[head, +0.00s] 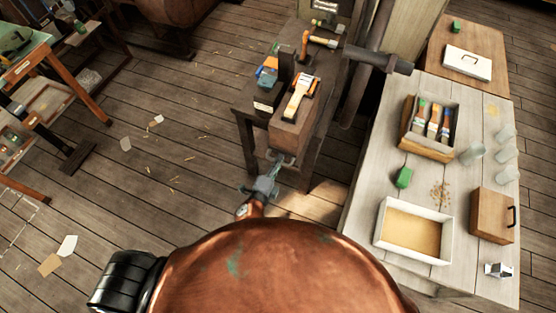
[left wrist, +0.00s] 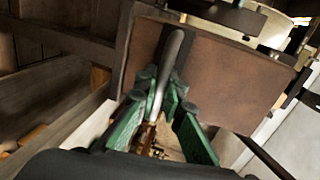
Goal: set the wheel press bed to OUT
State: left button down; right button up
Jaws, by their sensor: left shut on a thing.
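My left gripper (head: 270,172) is at the near end of a brown wooden block (head: 294,128) on a dark narrow stand. Its green fingers show in the left wrist view (left wrist: 166,95). They are shut on a grey bar handle (left wrist: 172,62) in front of a flat brown panel (left wrist: 222,80). In the head view the handle (head: 284,156) is small and partly covered by the gripper. No handwheel or OUT mark can be made out, and I cannot tell which part is the press bed. My right gripper is not in view.
A pale table (head: 356,205) stands to the right with a tool box (head: 405,143), an open tray (head: 378,238), glasses and a wooden case (head: 490,218). A dark cylinder (head: 380,58) juts out behind.

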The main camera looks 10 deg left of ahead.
pick_arm(q)
jog(key=shift+s+f, duration=0.15)
jog(key=shift+f, duration=0.05)
jog(key=c, duration=2.5)
grip_release()
jog(key=o, duration=0.4)
jog(key=shift+s+r, duration=0.15)
jog(key=shift+s, duration=0.05)
jog(key=shift+o, duration=0.4)
jog(key=shift+w, duration=0.15)
jog(key=v, duration=1.2)
